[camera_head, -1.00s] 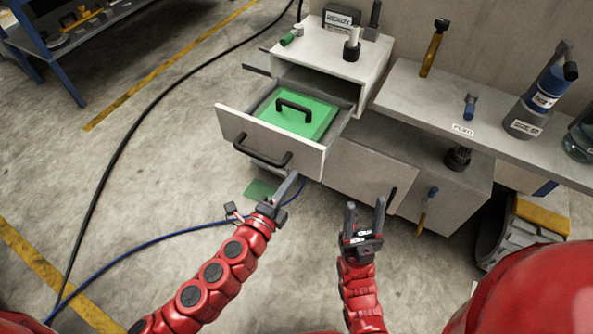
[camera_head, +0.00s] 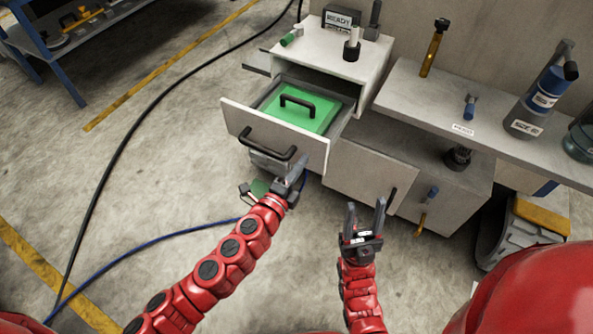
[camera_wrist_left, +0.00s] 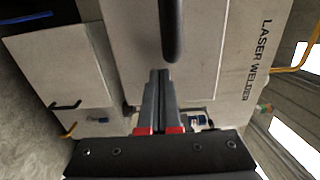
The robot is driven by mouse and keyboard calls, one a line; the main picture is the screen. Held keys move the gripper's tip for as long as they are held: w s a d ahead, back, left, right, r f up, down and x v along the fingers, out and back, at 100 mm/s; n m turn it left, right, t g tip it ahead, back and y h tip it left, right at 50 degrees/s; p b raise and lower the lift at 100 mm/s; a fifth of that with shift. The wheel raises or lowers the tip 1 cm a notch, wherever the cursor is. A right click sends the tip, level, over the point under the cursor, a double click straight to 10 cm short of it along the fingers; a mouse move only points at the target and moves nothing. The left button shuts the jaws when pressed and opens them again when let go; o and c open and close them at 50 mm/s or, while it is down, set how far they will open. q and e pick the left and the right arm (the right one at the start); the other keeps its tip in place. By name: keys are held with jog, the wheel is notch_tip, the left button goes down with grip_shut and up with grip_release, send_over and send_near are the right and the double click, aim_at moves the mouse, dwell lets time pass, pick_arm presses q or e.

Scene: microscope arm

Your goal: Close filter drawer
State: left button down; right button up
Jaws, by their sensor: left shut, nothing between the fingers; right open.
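The filter drawer (camera_head: 237,121) is pulled partly out of the white cabinet, with a black bar handle on its front (camera_head: 266,143). A green filter block (camera_head: 305,112) with a black handle lies inside it. My left gripper (camera_head: 297,179) is shut and empty, low in front of the drawer's right part. In the left wrist view, my shut fingers (camera_wrist_left: 160,80) point toward the drawer front (camera_wrist_left: 205,60), near the dark handle (camera_wrist_left: 171,25); I cannot tell whether they touch. My right gripper (camera_head: 366,213) is open and empty, away to the right of the drawer.
The cabinet top (camera_head: 325,45) carries a READY box (camera_head: 341,17) and small tools. A lower bench (camera_head: 430,100) with bottles (camera_head: 540,100) extends right. A cabinet door (camera_head: 365,175) is below. A blue cable (camera_head: 150,243) crosses the open floor at left.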

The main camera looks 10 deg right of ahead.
aim_at(337, 117)
pick_arm(q)
jog(key=b+x, duration=0.3)
jog(key=x, duration=1.8)
jog(key=shift+w+d+f+b, duration=0.15)
jog(key=shift+d+b, duration=0.05)
jog(key=shift+b, duration=0.2)
jog(key=shift+b+x, duration=0.4)
jog(key=shift+x, duration=0.55)
jog(key=shift+w+r, duration=0.15)
jog(key=shift+r, duration=0.2)
